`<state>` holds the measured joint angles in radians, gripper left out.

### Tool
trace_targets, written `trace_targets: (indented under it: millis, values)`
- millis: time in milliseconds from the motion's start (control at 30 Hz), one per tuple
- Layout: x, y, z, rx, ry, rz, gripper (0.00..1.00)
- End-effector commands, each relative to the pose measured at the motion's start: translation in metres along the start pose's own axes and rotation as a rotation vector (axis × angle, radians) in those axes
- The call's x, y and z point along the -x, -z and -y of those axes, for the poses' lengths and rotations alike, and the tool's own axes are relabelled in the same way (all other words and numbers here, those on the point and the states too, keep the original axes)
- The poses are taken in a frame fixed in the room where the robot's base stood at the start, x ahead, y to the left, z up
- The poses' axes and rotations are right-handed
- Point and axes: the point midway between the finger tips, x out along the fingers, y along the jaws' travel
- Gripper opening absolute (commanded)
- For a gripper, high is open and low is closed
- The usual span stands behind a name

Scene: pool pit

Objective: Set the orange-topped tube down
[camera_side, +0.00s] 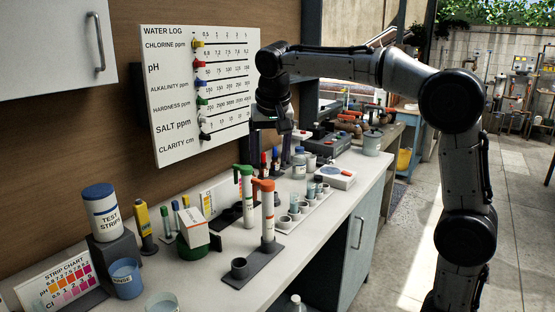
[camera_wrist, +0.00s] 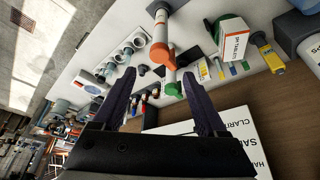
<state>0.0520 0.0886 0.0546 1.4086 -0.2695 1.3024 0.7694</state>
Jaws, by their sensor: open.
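The orange-topped tube (camera_side: 267,218) stands upright on a dark grey base (camera_side: 262,260) near the front edge of the counter. In the wrist view its orange top (camera_wrist: 162,53) lies beyond my fingertips. A green-topped tube (camera_side: 247,190) stands upright just behind it; its green top (camera_wrist: 172,89) also shows in the wrist view. My gripper (camera_wrist: 161,85) is open, with nothing between its fingers. In the side view my gripper (camera_side: 283,126) hangs above the back of the counter, apart from both tubes; its fingers are hard to make out there.
An empty dark cup (camera_side: 239,268) sits on the same base, left of the orange-topped tube. A rack of small cups (camera_side: 293,218) stands to the right. A white and red box (camera_side: 196,228) and test-strip jar (camera_side: 102,212) stand left. The water log board (camera_side: 200,90) is behind.

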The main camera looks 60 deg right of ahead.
Motion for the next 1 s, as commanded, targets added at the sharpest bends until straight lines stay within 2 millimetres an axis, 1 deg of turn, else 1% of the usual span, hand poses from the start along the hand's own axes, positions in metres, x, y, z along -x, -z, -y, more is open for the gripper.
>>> trace_targets:
  millis: [167,267,367,400,467,500,567,600,667,700,800,833,900,1000]
  values:
    - [0.006,-0.005,-0.003,0.014,0.009,-0.001,0.75]
    - [0.013,-0.022,-0.012,0.070,0.035,-0.001,0.75]
    - [0.021,-0.056,-0.029,0.168,0.082,-0.002,0.75]
    - [0.023,-0.072,-0.037,0.215,0.105,-0.003,0.75]
    - [0.024,-0.098,-0.050,0.288,0.140,-0.009,0.75]
    - [0.024,-0.115,-0.058,0.336,0.162,-0.014,0.75]
    - [0.021,-0.142,-0.071,0.405,0.196,-0.023,0.75]
    - [0.018,-0.159,-0.079,0.449,0.218,-0.030,0.75]
    - [0.012,-0.184,-0.090,0.511,0.248,-0.043,0.75]
    - [0.008,-0.199,-0.097,0.549,0.266,-0.052,0.75]
    - [-0.004,-0.230,-0.111,0.626,0.302,-0.072,0.75]
    - [-0.008,-0.238,-0.115,0.644,0.310,-0.077,0.75]
    - [-0.015,-0.252,-0.120,0.678,0.325,-0.086,0.75]
    - [-0.020,-0.262,-0.124,0.705,0.336,-0.096,0.75]
